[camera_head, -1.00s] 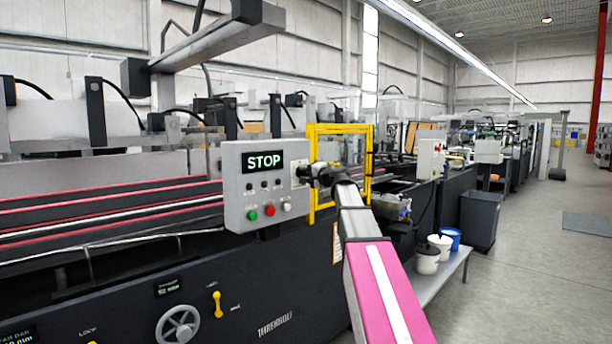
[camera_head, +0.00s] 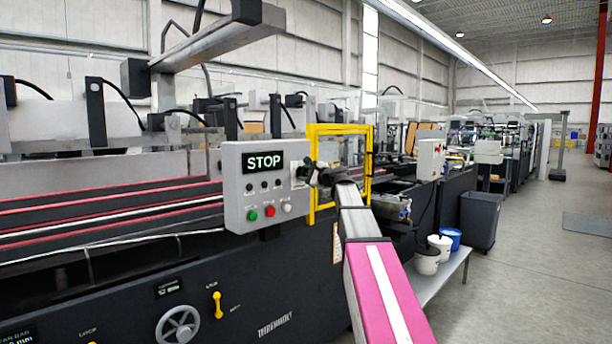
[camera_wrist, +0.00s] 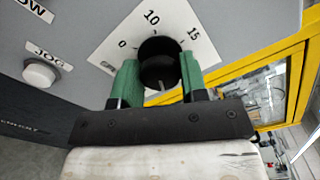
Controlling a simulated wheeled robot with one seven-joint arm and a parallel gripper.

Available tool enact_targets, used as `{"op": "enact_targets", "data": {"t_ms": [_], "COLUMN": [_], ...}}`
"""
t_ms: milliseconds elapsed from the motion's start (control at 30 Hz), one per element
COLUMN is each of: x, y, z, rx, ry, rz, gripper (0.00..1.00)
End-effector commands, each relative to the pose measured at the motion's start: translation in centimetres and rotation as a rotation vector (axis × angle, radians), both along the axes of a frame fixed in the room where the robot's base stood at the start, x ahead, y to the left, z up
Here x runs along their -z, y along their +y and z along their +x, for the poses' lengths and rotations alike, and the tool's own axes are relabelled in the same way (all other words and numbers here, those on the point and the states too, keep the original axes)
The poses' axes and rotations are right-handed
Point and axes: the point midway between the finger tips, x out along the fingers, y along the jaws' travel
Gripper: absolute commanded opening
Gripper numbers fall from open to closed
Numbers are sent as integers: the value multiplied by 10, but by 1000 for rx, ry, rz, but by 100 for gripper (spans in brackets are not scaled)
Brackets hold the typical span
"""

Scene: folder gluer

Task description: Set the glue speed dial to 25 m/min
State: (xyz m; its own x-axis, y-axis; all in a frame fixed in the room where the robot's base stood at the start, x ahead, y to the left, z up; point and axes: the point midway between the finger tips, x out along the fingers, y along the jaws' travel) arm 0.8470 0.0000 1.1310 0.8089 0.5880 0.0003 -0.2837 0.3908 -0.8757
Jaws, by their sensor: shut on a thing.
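The glue speed dial (camera_wrist: 159,62) is a round black knob on a white scale plate (camera_wrist: 184,18) in the wrist view. The numbers 10 and 15 show above it, and what looks like a 0 is at its left; no 25 is visible. A pale mark shows at the knob's lower edge, partly hidden by my gripper. The green fingers of my gripper (camera_wrist: 158,82) are shut on the knob, one on each side. In the head view my gripper (camera_head: 305,174) is at the right edge of the grey control panel (camera_head: 236,202), and the dial is mostly hidden.
The panel's display (camera_head: 263,162) reads STOP, above a green button (camera_head: 253,215) and a red button (camera_head: 270,211). A JOG button (camera_wrist: 40,73) is left of the dial. A yellow guard frame (camera_head: 312,200) stands just right of the panel.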

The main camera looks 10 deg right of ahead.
Motion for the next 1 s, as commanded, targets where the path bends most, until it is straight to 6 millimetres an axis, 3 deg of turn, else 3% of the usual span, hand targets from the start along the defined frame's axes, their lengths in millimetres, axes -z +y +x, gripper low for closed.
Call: {"op": "enact_targets", "data": {"t_ms": [567, 600, 667, 1000], "x": [1, 1, 1, 0], "y": [-1, -1, -1, -2], "z": [0, 0, 0, -3], "rx": [0, 0, 0, 1], "ry": [22, 22, 22, 21], "rz": [28, 28, 28, 28], "gripper": [16, 43, 63, 65]}}
